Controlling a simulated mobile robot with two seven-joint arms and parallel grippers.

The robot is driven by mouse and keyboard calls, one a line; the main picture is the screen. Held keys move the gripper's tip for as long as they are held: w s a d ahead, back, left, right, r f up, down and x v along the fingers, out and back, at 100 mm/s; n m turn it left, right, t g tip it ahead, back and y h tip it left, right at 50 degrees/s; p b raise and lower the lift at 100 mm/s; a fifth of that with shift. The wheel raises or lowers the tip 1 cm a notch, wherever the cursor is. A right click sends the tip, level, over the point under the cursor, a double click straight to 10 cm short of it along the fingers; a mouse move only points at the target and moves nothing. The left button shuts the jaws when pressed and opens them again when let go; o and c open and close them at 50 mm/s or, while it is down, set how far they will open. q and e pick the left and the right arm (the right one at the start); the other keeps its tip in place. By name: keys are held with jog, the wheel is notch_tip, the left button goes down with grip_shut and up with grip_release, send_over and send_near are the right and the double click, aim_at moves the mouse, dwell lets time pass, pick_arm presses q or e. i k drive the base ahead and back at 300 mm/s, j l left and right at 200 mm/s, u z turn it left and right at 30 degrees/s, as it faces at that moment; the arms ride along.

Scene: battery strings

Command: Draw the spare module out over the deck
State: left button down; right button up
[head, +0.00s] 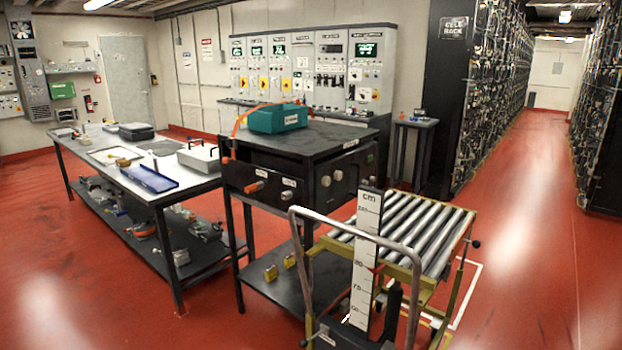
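A roller deck (406,229) with several bare metal rollers in a yellow frame stands at the lower right. It is on a cart with a grey push handle (352,229) and an upright white "cm" scale (365,258). Left of and behind it is a black stand (310,141) with a dark flat top. A dark unit with round knobs and small white labels, possibly the spare module (340,178), sits under that top, facing the deck. I cannot tell its full outline. Nothing lies on the rollers that I can see. Neither of my grippers is in view.
A teal case (278,118) with an orange cable (247,117) sits on the stand. Yellow objects (271,273) lie on its lower shelf. A long workbench (130,165) stands left, a small side table (415,124) behind, cell racks (500,90) right. Red floor is open at right and front left.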

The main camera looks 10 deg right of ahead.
aim_at(337, 176)
jog(key=l+u, duration=0.2)
jog(key=u, duration=0.25)
jog(key=i+l+u, duration=0.1)
jog(key=u, duration=0.35)
jog(key=l+u, duration=0.3)
jog(key=u, duration=0.15)
jog(key=l+u, duration=0.25)
jog(key=k+l+u, duration=0.2)
jog(key=l, duration=0.2)
jog(key=l+u, duration=0.25)
jog(key=k+l+u, duration=0.1)
jog(key=l, duration=0.25)
jog(key=k+l+u, duration=0.15)
jog(key=l, duration=0.2)
jog(key=k+l+u, duration=0.1)
jog(key=k+l, duration=0.3)
jog(key=l, duration=0.2)
jog(key=k+l, duration=0.2)
jog(key=l, duration=0.15)
jog(key=k+l, duration=0.15)
jog(key=l, duration=0.2)
jog(key=u, duration=0.05)
